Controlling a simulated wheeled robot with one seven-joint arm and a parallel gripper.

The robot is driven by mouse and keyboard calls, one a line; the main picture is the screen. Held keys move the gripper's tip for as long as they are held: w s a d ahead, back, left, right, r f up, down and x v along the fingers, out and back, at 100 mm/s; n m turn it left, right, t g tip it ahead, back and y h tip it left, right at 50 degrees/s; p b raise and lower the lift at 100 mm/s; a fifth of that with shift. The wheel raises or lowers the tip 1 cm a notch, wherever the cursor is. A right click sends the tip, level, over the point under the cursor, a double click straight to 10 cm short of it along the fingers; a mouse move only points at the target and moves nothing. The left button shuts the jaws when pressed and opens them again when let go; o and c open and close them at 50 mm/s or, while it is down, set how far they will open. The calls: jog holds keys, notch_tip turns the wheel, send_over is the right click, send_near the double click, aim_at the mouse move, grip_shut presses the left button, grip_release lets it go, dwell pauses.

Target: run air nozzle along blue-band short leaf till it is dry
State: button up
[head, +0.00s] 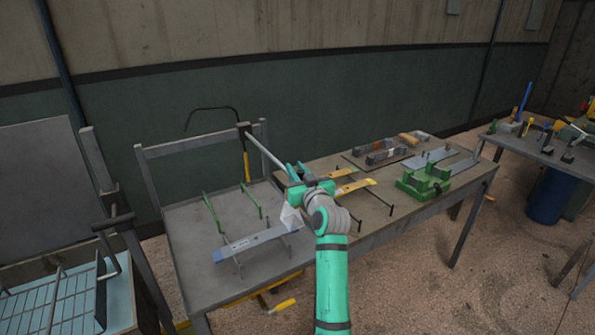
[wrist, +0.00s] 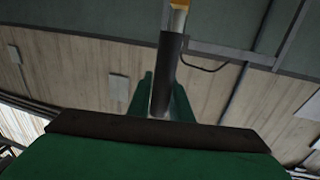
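The short leaf (head: 255,241) is a grey strip with a blue band (head: 219,255) at its left end. It lies across thin rack supports on the left part of the bench, in the head view. My gripper (head: 298,180) is above and right of it, apart from it. It is shut on a grey tube (head: 266,150), seemingly the air nozzle, with a black and yellow far end. In the wrist view the dark tube (wrist: 168,75) runs between the green fingers. A pale cone-shaped patch (head: 290,217) shows over the leaf's right end. Wetness on the leaf cannot be made out.
Yellow-banded leaves (head: 355,187) lie on supports right of my gripper. A green fixture (head: 424,179) and flat grey plates stand farther right. Green rods (head: 212,212) rise behind the leaf. A wire rack (head: 45,305) is at lower left. The bench (head: 190,235) is bare at left.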

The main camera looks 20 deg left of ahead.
jog(key=o, duration=0.3)
jog(key=v, duration=1)
jog(key=shift+s+d, duration=0.2)
jog(key=shift+s, duration=0.15)
